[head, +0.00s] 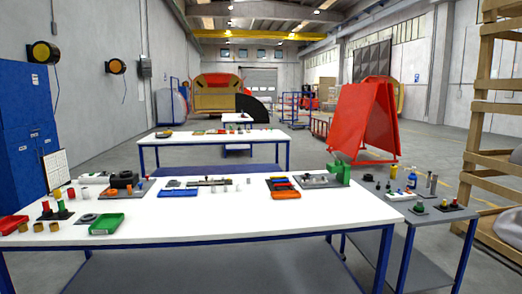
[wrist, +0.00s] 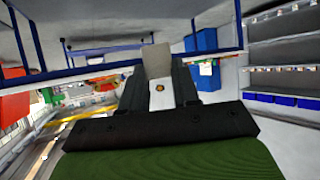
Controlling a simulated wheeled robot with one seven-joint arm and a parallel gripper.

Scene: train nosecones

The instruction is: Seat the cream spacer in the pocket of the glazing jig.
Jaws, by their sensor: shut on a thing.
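In the wrist view my gripper (wrist: 158,88) has its two dark fingers closed on a pale grey-beige block, which looks like the cream spacer (wrist: 157,58). My gripper is not in the head view. I cannot tell for sure which fixture is the glazing jig; a grey plate with fittings (head: 316,182) beside a green block (head: 340,173) and a dark plate with a black ring (head: 123,182) both lie on the white table. No pocket is clear.
A side table with small items stands at right, near a wooden rack (head: 480,110).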

